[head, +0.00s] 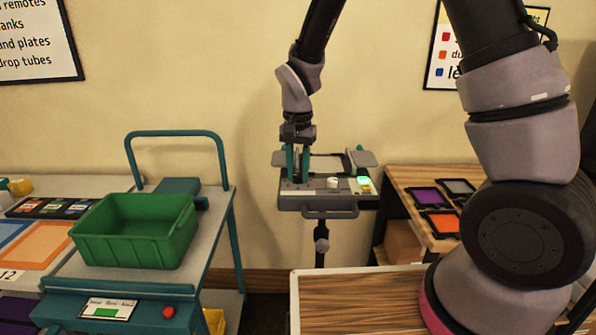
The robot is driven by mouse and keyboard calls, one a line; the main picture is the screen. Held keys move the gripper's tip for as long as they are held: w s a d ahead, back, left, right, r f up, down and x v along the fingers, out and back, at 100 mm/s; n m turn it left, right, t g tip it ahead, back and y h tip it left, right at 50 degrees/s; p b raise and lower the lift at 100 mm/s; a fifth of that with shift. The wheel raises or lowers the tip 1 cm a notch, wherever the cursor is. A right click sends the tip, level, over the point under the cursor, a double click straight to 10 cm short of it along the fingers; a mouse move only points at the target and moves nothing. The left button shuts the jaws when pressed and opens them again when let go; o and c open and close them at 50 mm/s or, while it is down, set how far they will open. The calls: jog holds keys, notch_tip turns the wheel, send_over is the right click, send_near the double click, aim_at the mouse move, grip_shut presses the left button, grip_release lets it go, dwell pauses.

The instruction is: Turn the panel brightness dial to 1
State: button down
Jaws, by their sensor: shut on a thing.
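A grey control panel (318,205) stands on a thin pole against the back wall. A white round knob (333,182) sits near its middle, with a lit green display (364,184) to its right. My gripper (297,180) reaches down from above onto the left part of the panel, left of the white knob. Its teal fingers are close together around a small dial there, which they mostly hide. The dial's marks and setting are too small to read, and I cannot tell its label.
A teal-framed cart (225,225) with a green crate (135,230) stands at the left. A wooden-topped table (360,300) is in front. A wooden table with coloured tiles (428,196) is at the right. My arm covers much of the right side.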

aim_at(298, 175)
jog(key=n, duration=0.4)
jog(key=shift+n, duration=2.4)
jog(key=c, duration=0.6)
grip_release()
notch_tip(298, 175, up, 11)
jog(key=shift+f, duration=0.1)
